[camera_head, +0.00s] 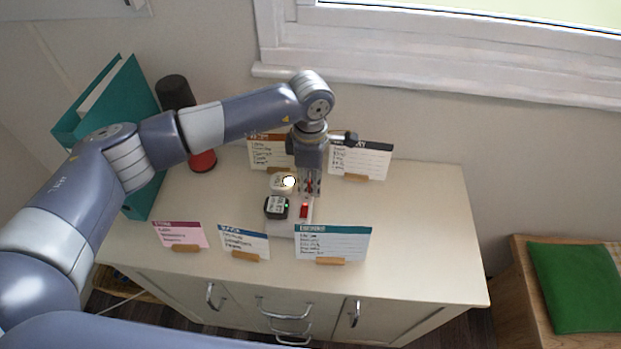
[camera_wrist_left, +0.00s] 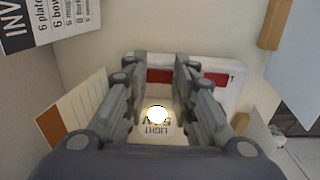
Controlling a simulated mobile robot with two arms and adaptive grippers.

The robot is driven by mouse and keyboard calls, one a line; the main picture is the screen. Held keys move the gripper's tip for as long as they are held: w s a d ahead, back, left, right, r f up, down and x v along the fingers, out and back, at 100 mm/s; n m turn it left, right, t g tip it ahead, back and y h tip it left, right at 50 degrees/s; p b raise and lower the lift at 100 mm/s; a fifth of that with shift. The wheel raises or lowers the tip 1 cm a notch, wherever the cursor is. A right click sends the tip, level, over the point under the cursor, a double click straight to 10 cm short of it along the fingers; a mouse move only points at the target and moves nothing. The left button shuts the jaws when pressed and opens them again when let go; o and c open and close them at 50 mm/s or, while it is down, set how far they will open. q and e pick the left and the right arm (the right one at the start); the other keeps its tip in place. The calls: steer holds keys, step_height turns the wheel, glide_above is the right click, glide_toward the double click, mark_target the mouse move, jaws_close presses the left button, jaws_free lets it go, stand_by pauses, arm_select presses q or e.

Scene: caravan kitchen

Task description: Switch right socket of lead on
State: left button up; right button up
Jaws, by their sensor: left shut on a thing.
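The white lead (camera_head: 303,228) lies on the cabinet top and also shows in the left wrist view (camera_wrist_left: 228,97). A black plug (camera_head: 276,208) and a round pale plug with a bright glow (camera_head: 279,187) sit along its left side. The pale plug, marked LIGHT, shows in the wrist view (camera_wrist_left: 155,132). A red switch (camera_head: 304,211) beside the black plug looks lit. Another red switch (camera_wrist_left: 159,76) shows between my left fingers. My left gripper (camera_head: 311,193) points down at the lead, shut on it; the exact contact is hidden. My right gripper is not in view.
Several label cards stand around the lead, including a teal-topped one (camera_head: 333,243) in front and a black-topped one (camera_head: 360,160) behind. A teal binder (camera_head: 130,120) and a dark cylinder (camera_head: 174,92) stand at left. The cabinet's right top is clear.

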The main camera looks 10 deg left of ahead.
mark_target(310, 187)
arm_select(q)
steer(key=o, duration=1.1)
steer(key=shift+c, duration=0.2)
step_height(310, 187, up, 12)
